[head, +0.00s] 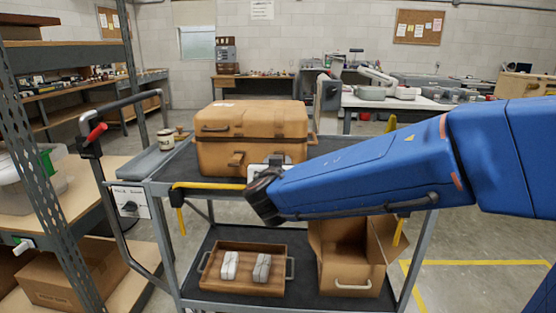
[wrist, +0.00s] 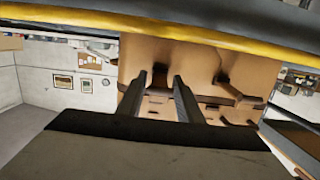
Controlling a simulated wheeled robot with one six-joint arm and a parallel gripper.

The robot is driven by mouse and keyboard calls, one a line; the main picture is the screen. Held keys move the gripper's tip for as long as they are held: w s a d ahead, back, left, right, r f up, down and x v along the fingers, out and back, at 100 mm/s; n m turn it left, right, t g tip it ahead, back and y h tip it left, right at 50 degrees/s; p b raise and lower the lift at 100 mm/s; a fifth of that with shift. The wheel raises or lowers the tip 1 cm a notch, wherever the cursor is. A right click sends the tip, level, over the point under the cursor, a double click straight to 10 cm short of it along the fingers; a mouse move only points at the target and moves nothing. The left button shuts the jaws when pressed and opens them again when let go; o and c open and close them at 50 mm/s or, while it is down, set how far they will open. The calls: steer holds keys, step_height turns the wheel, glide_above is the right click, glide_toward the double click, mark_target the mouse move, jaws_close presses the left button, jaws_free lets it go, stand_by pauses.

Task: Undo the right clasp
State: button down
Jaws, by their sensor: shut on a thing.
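The clasp is mostly hidden between the fingertips. The left clasp shows to the right in the wrist view (wrist: 222,91).
A mug (head: 166,139) stands left of the case. The lower shelf holds a wooden tray (head: 213,283) with two pale items and an open cardboard box (head: 340,270). Shelving stands at the left.

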steer(key=shift+f+t, duration=0.2)
steer(key=shift+t, duration=0.3)
steer(key=c, duration=1.3)
jaws_free()
steer(key=s+a+r, duration=0.1)
steer(key=s+a, duration=0.1)
steer(key=s, duration=1.5)
steer(key=shift+a, duration=0.15)
steer(key=shift+s+r, duration=0.1)
steer(key=shift+s, duration=0.05)
